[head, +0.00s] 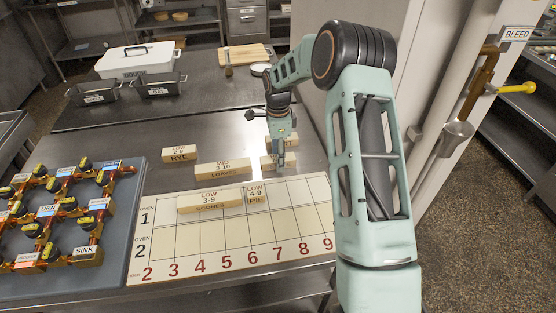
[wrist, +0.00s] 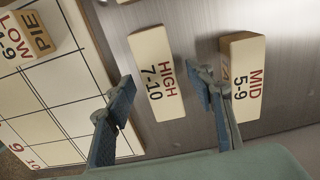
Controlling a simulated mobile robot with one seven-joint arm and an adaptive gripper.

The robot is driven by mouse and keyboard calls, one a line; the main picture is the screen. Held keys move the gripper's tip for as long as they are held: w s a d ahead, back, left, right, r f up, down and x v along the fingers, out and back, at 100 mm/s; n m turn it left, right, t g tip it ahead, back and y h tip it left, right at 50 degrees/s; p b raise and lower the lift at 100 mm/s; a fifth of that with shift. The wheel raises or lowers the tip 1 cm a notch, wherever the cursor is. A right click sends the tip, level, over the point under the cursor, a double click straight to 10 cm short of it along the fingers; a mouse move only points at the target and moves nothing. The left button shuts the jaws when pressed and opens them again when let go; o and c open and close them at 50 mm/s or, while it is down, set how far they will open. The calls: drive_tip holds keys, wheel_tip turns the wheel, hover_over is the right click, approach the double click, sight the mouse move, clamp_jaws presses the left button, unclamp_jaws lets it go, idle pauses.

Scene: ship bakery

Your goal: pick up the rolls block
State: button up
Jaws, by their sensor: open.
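No block shows a readable ROLLS label, so I cannot tell which is the rolls block. In the wrist view, a pale wooden block marked HIGH 7-10 (wrist: 157,75) lies between the lines of my open fingers. A second block marked MID 5-9 (wrist: 247,80) lies to its right, beyond the right finger; its side lettering is mostly hidden. My gripper (wrist: 162,80) is open and empty above the steel counter, apart from both as far as I can see. In the head view my gripper (head: 279,161) points down over these two blocks and partly hides them.
The oven chart (head: 290,205) holds the SCONES block (head: 205,203) and PIE block (head: 256,194). LOAVES (head: 223,169) and RYE (head: 180,154) blocks stand behind it. A blue valve board (head: 60,290) lies left. Tins (head: 158,88) and a cutting board (head: 247,56) are at the back.

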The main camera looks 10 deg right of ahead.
drive_tip(key=shift+f, duration=0.5)
drive_tip(key=shift+c, duration=0.2)
drive_tip(key=c, duration=1.2)
drive_tip(key=shift+c, duration=0.3)
drive_tip(key=shift+r, duration=0.2)
